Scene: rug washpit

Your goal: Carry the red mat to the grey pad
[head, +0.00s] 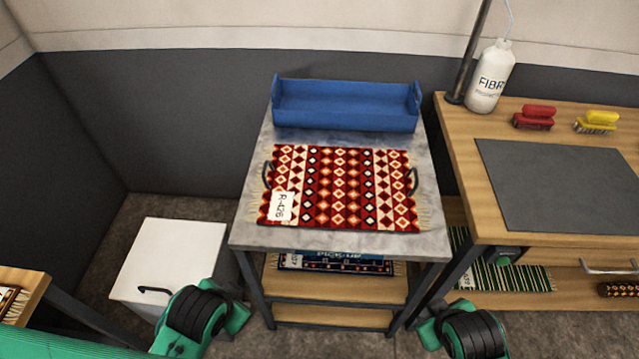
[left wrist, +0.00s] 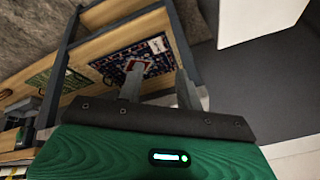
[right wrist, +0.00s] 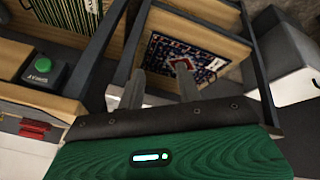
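The red mat (head: 340,187), patterned with diamonds and fringed at both ends, lies flat on a grey-topped stand (head: 330,242). A white tag marked R-426 is at its front left. A dark loop handle shows at each end, left (head: 267,175) and right (head: 413,181). The grey pad (head: 565,185) lies bare on the wooden bench at the right. My left gripper (left wrist: 160,82) is open and empty, low in front of the stand's left side. My right gripper (right wrist: 160,80) is open and empty, low in front of its right side. Both are apart from the mat.
A blue tray (head: 345,108) stands behind the mat. A white bottle (head: 490,78), a red brush (head: 534,116) and a yellow brush (head: 597,121) are at the bench's back. A white box (head: 170,255) stands left. Lower shelves hold other rugs. A gap separates stand and bench.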

